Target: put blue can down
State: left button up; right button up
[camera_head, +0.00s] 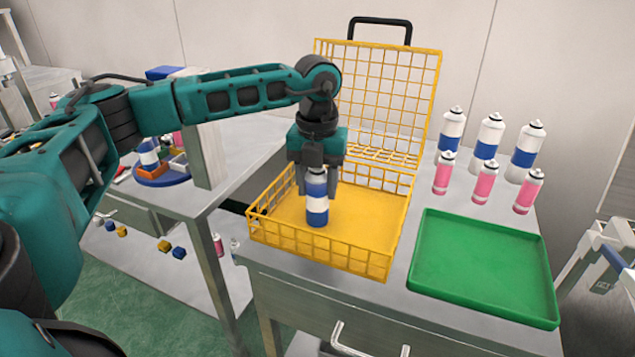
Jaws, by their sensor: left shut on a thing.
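The gripper hides the can's top. My right gripper is not in view.
The basket's wire lid (388,100) stands open behind. A green tray (482,265) lies empty at the right. Blue-banded cans (489,136) and pink cans (485,187) stand behind it. A lower side table (208,190) is at the left.

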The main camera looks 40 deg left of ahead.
pick_arm(q)
jog(key=o, duration=1.2)
jog(key=shift+f, duration=0.1)
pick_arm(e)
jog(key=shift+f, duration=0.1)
pick_arm(q)
notch_tip(320, 180, up, 12)
jog(key=shift+r+p, duration=0.15)
jog(key=shift+p, duration=0.3)
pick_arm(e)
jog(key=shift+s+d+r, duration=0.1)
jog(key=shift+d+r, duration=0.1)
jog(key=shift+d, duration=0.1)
pick_arm(q)
jog(key=shift+s, duration=0.1)
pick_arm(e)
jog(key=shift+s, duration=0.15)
